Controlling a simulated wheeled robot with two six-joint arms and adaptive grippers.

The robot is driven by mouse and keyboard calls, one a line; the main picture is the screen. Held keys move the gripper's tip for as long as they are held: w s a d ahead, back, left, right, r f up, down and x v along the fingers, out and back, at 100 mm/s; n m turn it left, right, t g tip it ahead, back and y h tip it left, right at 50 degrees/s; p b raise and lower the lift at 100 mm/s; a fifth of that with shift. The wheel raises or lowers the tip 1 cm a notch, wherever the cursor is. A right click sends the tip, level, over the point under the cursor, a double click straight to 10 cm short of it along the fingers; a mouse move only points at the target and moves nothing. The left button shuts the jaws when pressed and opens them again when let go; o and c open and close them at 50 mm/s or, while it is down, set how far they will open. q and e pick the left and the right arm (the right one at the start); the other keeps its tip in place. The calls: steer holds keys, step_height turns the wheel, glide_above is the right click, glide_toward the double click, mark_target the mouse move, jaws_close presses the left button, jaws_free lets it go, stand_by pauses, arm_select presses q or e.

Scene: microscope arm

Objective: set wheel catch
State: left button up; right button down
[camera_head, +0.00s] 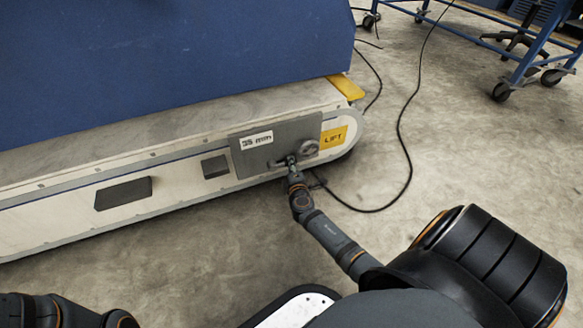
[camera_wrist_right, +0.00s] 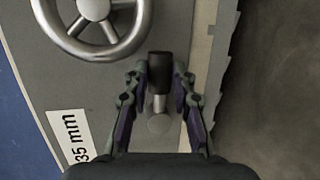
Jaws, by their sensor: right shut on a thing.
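The wheel catch is a short lever with a black grip (camera_wrist_right: 160,78) on a metal stem, mounted on a grey panel (camera_head: 240,165). In the right wrist view the fingers of my right gripper (camera_wrist_right: 160,66) stand on both sides of the black grip and are shut on it. In the head view my right gripper (camera_head: 291,163) reaches the panel just left of and below a silver handwheel (camera_head: 309,148). The wheel also shows in the wrist view (camera_wrist_right: 140,28), above and left of the catch. The head view shows the catch poorly. My left gripper is out of view.
The panel carries a "35 mm" label (camera_head: 257,140), with a yellow LIFT label (camera_head: 334,138) to its right. A black cable (camera_head: 405,150) lies on the floor to the right. A blue wheeled frame (camera_head: 530,60) stands at the back right.

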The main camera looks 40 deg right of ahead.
stand_by(0.4)
steer(key=c, duration=1.1)
jaws_free()
steer(key=v, duration=0.7)
steer(key=shift+s+a, duration=0.2)
steer(key=shift+s, duration=0.1)
